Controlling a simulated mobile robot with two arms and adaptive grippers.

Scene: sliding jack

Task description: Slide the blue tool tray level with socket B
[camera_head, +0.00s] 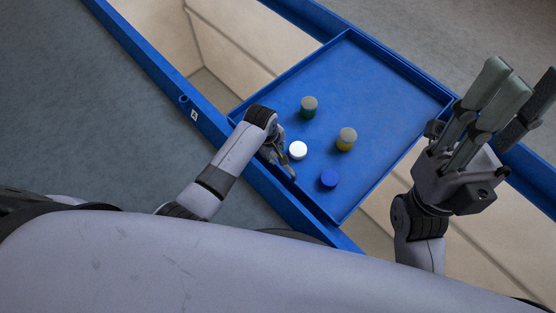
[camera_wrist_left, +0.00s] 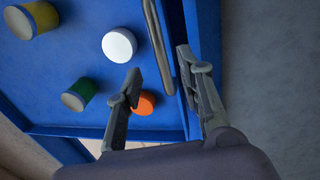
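The blue tool tray (camera_head: 375,80) spans the gap between two blue rails and carries several capped cylinders. My left gripper (camera_head: 280,163) is at the tray's near-left edge. In the left wrist view its fingers (camera_wrist_left: 160,68) are apart, one on each side of a grey bar handle (camera_wrist_left: 158,45) by the tray's wall; no firm contact shows. Label A (camera_head: 194,115) is on the near rail, up and left of the tray, beside a small round socket (camera_head: 183,99). I see no socket B; my body covers the lower rail. My right gripper (camera_head: 510,95) is open and empty.
On the tray are a green cylinder (camera_head: 308,107), a yellow one (camera_head: 346,139), a white one (camera_head: 298,150) and a blue one (camera_head: 329,178). An orange one (camera_wrist_left: 145,103) shows in the left wrist view. Beige open space lies beyond both tray ends.

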